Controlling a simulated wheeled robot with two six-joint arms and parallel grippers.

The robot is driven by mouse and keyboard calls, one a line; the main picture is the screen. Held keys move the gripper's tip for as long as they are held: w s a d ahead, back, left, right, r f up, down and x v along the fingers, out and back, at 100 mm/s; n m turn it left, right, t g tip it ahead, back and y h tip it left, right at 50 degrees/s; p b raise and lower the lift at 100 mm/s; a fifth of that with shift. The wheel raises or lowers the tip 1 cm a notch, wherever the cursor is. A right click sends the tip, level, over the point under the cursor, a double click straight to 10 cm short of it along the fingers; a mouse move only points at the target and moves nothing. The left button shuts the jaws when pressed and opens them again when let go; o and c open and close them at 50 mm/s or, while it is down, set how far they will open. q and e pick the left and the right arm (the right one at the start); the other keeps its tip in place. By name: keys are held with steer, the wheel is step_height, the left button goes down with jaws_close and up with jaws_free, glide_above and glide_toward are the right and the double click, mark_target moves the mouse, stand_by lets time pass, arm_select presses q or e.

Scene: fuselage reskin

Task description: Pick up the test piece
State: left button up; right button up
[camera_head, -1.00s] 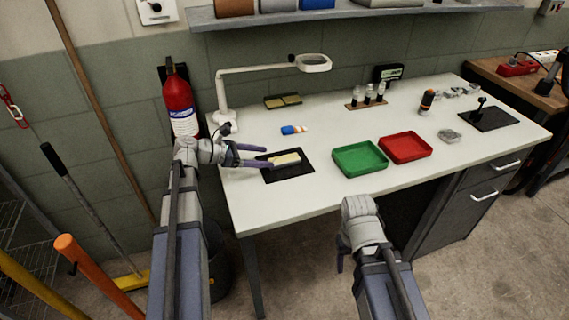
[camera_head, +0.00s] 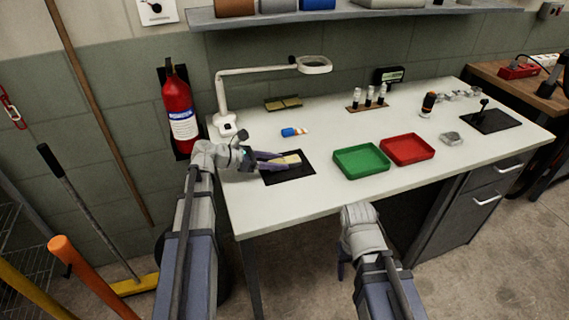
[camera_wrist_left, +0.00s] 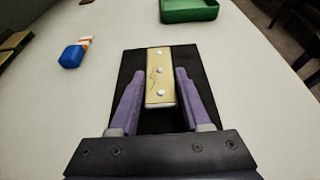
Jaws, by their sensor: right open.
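The test piece (camera_head: 290,159) is a small tan-yellow plate lying on a black mat (camera_head: 297,173) on the white table. In the left wrist view the test piece (camera_wrist_left: 159,75) shows a dark crack line and several pale round heads along its length. My left gripper (camera_head: 284,162) is open, with its purple fingers (camera_wrist_left: 157,92) on either side of the near part of the test piece. A gap shows on each side, so the fingers seem apart from it. My right gripper (camera_head: 341,268) hangs low in front of the table edge, its fingers mostly hidden behind the wrist.
A green tray (camera_head: 361,174) and a red tray (camera_head: 433,155) stand right of the mat. A magnifier lamp (camera_head: 227,124) stands at the back left, near a fire extinguisher (camera_head: 180,108). The table's front left is clear.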

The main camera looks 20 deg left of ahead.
arm_select(q)
jaws_close()
steer(key=shift+r, duration=0.15)
step_height(320, 180, up, 10)
steer(key=p, duration=1)
